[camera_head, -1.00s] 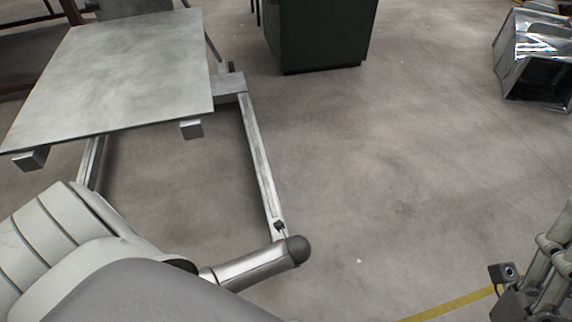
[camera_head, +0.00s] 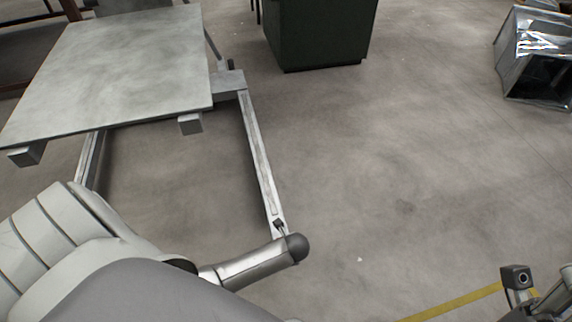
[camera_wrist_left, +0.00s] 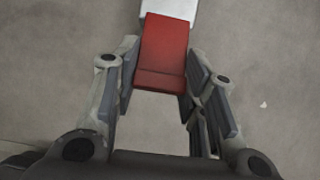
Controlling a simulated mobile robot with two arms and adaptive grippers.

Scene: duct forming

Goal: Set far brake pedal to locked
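A red pedal (camera_wrist_left: 162,50) on a white part (camera_wrist_left: 170,8) shows in the left wrist view. My left gripper (camera_wrist_left: 162,75) is open, with one finger on each side of the pedal. I cannot tell whether the fingers touch it. In the head view a metal cart with a flat grey top (camera_head: 120,65) and a long floor rail (camera_head: 258,150) stands at the left. My left arm covers the bottom left, and the red pedal does not show there. Part of my right gripper (camera_head: 540,300) shows at the bottom right edge. Its fingertips are not clear.
A dark green cabinet (camera_head: 320,30) stands at the top middle. A shiny metal duct piece (camera_head: 535,60) lies at the top right. A yellow floor line (camera_head: 450,303) runs along the bottom right. The concrete floor in the middle right is clear.

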